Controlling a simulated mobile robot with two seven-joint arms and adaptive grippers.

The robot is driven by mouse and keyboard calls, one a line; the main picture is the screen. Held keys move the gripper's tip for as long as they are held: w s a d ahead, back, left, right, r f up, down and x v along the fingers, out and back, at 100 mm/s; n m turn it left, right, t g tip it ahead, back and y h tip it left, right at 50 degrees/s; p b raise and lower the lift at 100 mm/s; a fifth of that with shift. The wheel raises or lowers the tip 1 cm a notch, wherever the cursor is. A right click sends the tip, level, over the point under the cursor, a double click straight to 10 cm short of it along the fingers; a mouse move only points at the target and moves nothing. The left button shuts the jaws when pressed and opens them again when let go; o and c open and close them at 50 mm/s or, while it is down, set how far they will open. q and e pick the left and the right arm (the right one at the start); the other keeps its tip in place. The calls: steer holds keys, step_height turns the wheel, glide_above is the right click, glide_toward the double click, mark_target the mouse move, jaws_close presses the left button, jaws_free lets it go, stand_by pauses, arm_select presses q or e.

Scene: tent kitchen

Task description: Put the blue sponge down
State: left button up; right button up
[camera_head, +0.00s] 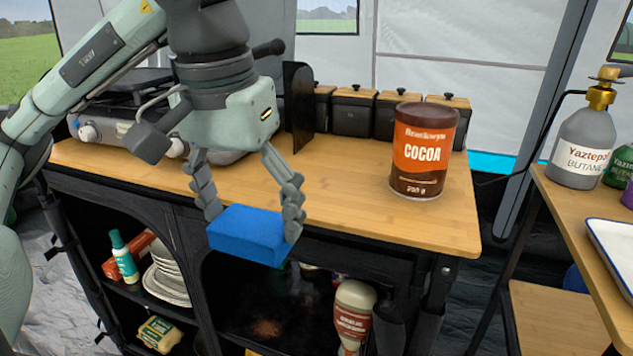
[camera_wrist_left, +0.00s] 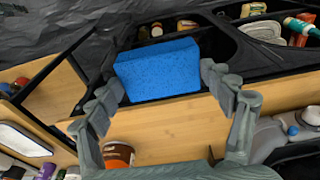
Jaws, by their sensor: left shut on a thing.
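The blue sponge (camera_head: 247,235) is a block held between the fingers of my left gripper (camera_head: 250,226). In the head view it hangs in front of the wooden counter's (camera_head: 340,190) front edge, before the open shelves. In the left wrist view the sponge (camera_wrist_left: 158,72) sits between the two fingertips (camera_wrist_left: 162,82), with one finger at each end. My left gripper is shut on it. My right gripper is in neither view.
A cocoa tin (camera_head: 420,150) stands on the counter to the right. Black canisters (camera_head: 353,112) line the back, and a stove (camera_head: 118,115) is at the left. The counter between gripper and tin is clear. A butane bottle (camera_head: 582,145) stands on the right table.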

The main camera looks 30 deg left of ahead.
arm_select(q)
steer(key=w+a, duration=0.1)
steer(key=w, duration=0.3)
steer(key=w+a, duration=0.1)
steer(key=w, duration=0.4)
steer(key=w+a+p, duration=0.1)
steer(key=w, duration=0.3)
steer(key=shift+w+a+r, duration=0.1)
steer(key=shift+w+a, duration=0.2)
steer(key=shift+w, duration=0.4)
steer(key=shift+w+a, duration=0.25)
steer(key=shift+w, duration=0.85)
steer(key=shift+w+a+f+p, duration=0.1)
steer(key=shift+w+f+p, duration=0.25)
steer(key=shift+f, duration=0.45)
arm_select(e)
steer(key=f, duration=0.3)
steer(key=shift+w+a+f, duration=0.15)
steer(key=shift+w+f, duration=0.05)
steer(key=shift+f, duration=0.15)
arm_select(q)
steer(key=shift+f, duration=0.2)
steer(key=o, duration=0.9)
steer(key=shift+o, duration=0.4)
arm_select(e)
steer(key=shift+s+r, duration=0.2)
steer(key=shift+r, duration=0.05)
